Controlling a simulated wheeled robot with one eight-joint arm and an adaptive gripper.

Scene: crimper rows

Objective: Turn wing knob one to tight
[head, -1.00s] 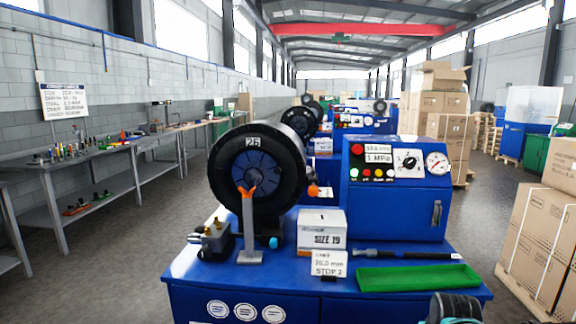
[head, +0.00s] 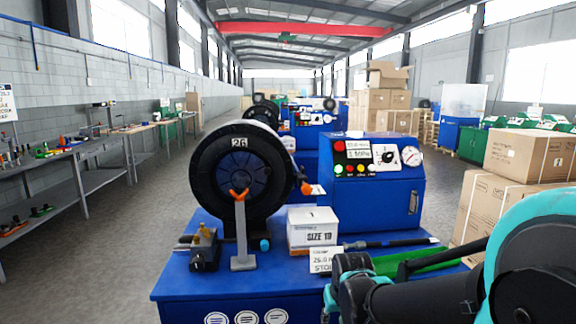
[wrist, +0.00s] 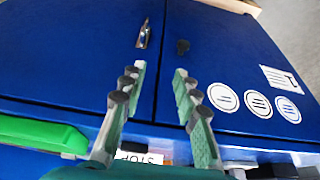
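The blue crimper bench carries a round black crimper head (head: 243,170) labelled 26. An orange knob-like part (head: 305,188) is at the head's right side. An orange forked piece (head: 239,194) tops a grey post in front. A small block with brass-coloured fittings (head: 203,235) stands at the left. No label shows which part is wing knob one. My gripper (wrist: 160,70) is open and empty in the wrist view, its fingers apart before the blue cabinet front.
A white SIZE box (head: 312,229), a sign card (head: 325,260) and a green tray (head: 410,262) stand on the bench. A control panel (head: 372,158) rises behind. Stacked cartons (head: 490,205) stand at the right. The floor at left is clear.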

